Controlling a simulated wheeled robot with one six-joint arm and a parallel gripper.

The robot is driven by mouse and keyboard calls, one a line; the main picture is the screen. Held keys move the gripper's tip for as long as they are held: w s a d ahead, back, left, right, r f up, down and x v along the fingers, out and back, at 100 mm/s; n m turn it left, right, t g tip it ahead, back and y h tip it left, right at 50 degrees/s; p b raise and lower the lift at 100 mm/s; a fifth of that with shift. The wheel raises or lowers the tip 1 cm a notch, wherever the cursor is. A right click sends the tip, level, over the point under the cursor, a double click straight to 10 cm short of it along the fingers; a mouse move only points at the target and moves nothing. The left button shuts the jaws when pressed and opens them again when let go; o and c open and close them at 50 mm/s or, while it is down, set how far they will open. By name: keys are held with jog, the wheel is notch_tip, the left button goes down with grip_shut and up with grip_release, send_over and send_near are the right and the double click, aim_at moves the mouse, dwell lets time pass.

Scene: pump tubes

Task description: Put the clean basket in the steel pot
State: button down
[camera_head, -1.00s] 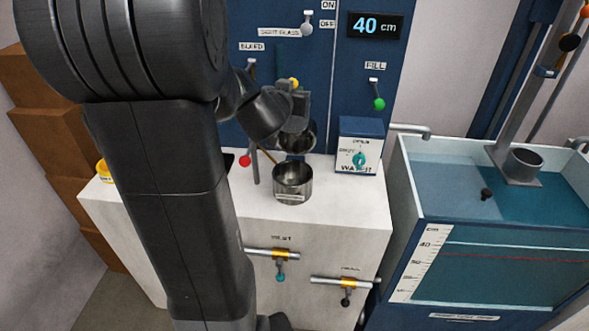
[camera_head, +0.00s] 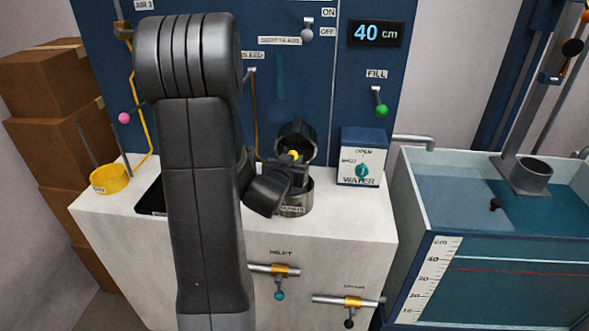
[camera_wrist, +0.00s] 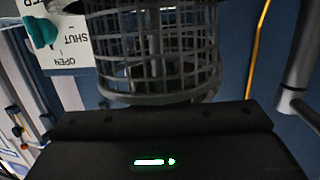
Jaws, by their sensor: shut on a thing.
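The basket is a dark grey open cage (camera_wrist: 155,50), seen close up in the wrist view just beyond my gripper. In the head view the dark basket (camera_head: 299,133) is just behind and above my gripper (camera_head: 293,163), and it looks tilted. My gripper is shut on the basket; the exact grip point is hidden. A yellow knob shows at the grip. The steel pot (camera_head: 294,211) stands on the white counter below, mostly hidden by my gripper and wrist. The basket appears above the pot's rim, and I cannot tell whether it overlaps the opening.
The water box (camera_head: 361,160) stands just right of the pot. A yellow cup (camera_head: 109,179) and a black tray (camera_head: 150,198) are at the counter's left. The blue panel (camera_head: 320,80) with levers rises close behind. A water tank (camera_head: 490,210) stands to the right.

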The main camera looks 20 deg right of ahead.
notch_tip(320, 180, down, 2)
jog(key=shift+w+f, duration=0.1)
jog(key=shift+f, duration=0.05)
jog(key=shift+f+b, duration=0.3)
jog(key=shift+b, duration=0.2)
jog(key=shift+f+b, duration=0.25)
jog(key=shift+b, duration=0.15)
jog(key=c, duration=1.5)
grip_release()
jog(key=shift+c, duration=0.2)
jog(key=shift+r, duration=0.15)
